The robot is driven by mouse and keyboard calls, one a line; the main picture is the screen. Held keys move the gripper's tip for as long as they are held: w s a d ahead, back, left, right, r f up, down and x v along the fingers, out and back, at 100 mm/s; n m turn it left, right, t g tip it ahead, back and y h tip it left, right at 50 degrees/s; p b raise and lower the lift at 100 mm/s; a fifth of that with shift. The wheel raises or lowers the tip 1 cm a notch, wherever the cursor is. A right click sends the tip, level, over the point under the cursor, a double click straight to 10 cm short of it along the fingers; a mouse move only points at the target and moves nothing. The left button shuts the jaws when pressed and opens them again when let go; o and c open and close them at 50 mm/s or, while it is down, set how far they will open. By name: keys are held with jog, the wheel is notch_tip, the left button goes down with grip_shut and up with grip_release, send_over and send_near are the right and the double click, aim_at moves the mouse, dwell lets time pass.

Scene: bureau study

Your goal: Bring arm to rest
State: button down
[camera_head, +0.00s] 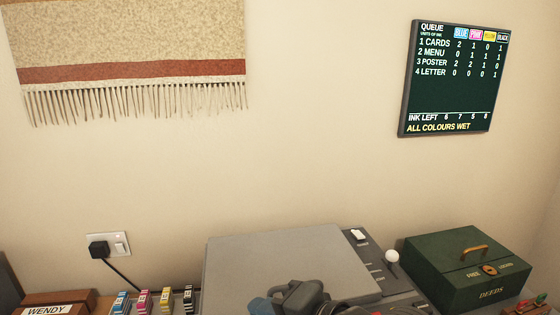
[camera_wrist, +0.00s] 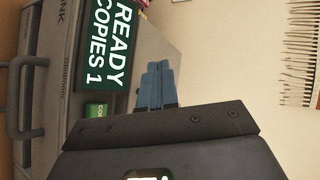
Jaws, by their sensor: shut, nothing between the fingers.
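My gripper shows at the bottom centre of the head view (camera_head: 262,305), its dark body and blue fingers in front of the grey copier (camera_head: 290,262). In the wrist view the two blue fingers (camera_wrist: 158,86) lie side by side, shut with nothing between them. Most of my arm is out of the picture. The copier's display (camera_wrist: 108,55) in the wrist view reads "READY" and "COPIES 1", with a green button (camera_wrist: 96,110) by it.
A green deeds box (camera_head: 468,268) stands right of the copier. Coloured ink cartridges (camera_head: 152,300) and a "WENDY" block (camera_head: 50,308) stand left. A plugged socket (camera_head: 108,245), a fringed hanging (camera_head: 130,60) and a queue screen (camera_head: 455,80) are on the wall. The wall's middle is bare.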

jog(key=s+d+f+t+h, duration=0.35)
jog(key=s+d+f, duration=0.2)
jog(key=s, duration=0.45)
jog(key=s+d+f+t+h, duration=0.35)
jog(key=s+d, duration=0.35)
jog(key=s, duration=0.4)
jog(key=s+d+r+n+h, duration=0.3)
jog(key=s+d+r+n, duration=0.2)
jog(key=s+d, duration=0.6)
jog(key=s+n, duration=0.2)
jog(key=s, duration=0.2)
jog(key=shift+s+d+r+n, duration=0.15)
jog(key=shift+s+r+n, duration=0.05)
jog(key=shift+s+n, duration=0.1)
